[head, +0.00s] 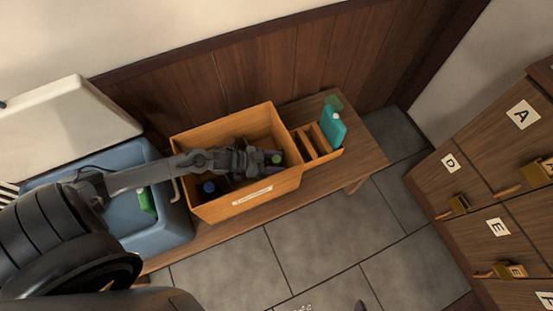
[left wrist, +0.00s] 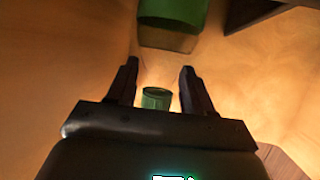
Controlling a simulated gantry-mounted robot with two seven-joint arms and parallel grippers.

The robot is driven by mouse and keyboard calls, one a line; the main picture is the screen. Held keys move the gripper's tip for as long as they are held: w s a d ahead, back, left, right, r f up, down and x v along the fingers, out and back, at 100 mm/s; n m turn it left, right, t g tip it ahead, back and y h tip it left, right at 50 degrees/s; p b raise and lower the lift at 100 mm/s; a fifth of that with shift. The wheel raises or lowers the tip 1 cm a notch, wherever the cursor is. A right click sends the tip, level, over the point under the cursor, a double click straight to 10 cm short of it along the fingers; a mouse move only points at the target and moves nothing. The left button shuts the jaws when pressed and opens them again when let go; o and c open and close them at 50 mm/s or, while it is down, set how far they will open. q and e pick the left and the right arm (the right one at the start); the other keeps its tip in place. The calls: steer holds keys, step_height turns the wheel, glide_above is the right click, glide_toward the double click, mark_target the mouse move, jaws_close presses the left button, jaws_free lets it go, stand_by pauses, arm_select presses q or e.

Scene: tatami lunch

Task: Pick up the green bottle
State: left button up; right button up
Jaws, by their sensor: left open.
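My left gripper (head: 258,162) reaches down into an orange wooden box (head: 192,144) on the bench. Its jaws are open and empty. A green item (head: 277,158), seen mostly from its top, is in the box just right of the fingers; it may be the green bottle. In the left wrist view my open fingers (left wrist: 158,78) point at the box's inside. A small green cylinder (left wrist: 156,98) shows between them, apart from both. A larger green block-like shape (left wrist: 172,22) is at the top edge, partly cut off. I cannot tell which one matches the head view.
A blue-capped item (head: 209,187) is also in the box. A blue cooler (head: 172,222) with its white lid (head: 75,112) up holds another green item (head: 147,200). A teal bottle (head: 332,126) stands by a small divided rack (head: 318,148). Lockers (head: 495,200) are at right.

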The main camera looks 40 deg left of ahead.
arm_select(q)
steer(key=shift+b+x, duration=0.65)
steer(key=shift+x, duration=0.45)
jaws_close()
